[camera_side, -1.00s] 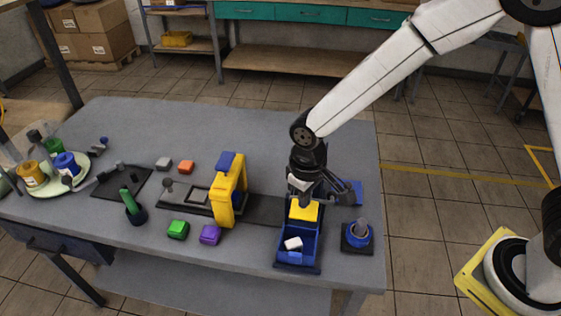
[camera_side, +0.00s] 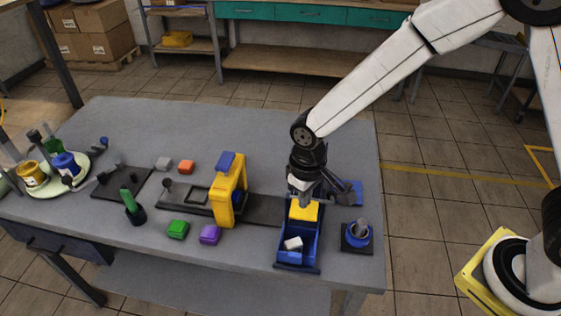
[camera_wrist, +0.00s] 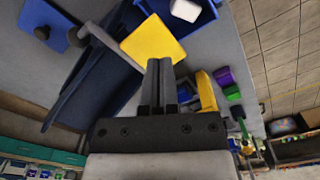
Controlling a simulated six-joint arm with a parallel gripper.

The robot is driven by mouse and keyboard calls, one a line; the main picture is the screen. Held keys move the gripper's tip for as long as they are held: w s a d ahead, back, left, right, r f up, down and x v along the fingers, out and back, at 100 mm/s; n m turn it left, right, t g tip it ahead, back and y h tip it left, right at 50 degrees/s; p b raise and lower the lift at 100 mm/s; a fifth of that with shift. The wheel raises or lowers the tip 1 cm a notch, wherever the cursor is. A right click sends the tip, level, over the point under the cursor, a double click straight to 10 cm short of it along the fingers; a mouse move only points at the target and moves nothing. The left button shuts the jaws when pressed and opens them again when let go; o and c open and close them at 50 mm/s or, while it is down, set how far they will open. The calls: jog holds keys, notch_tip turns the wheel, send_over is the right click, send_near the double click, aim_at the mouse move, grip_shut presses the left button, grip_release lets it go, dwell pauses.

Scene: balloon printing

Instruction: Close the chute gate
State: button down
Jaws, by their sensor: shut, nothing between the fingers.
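The chute is a blue open-topped trough (camera_side: 314,250) at the front right of the table. A yellow plate (camera_side: 304,211), which looks like its gate, sits across the trough at its far part. In the wrist view the yellow plate (camera_wrist: 153,42) lies just beyond my fingertips. My gripper (camera_side: 305,200) points down at the plate, its fingers together and empty. The wrist view shows the two fingers (camera_wrist: 160,66) side by side at the plate's edge; I cannot tell whether they touch it. A white block (camera_side: 293,243) lies in the near part of the trough.
A blue round piece with a grey knob (camera_side: 358,235) stands right of the trough. A yellow arch (camera_side: 227,190) stands to the left over a dark strip. Green (camera_side: 178,229) and purple (camera_side: 210,234) blocks lie at the front. A round tray with pots (camera_side: 52,188) is far left.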

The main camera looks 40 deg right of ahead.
aim_at(304, 211)
jog(key=shift+f, duration=0.7)
jog(key=shift+f, duration=0.35)
jog(key=shift+f, duration=1.3)
jog(key=shift+r, duration=0.1)
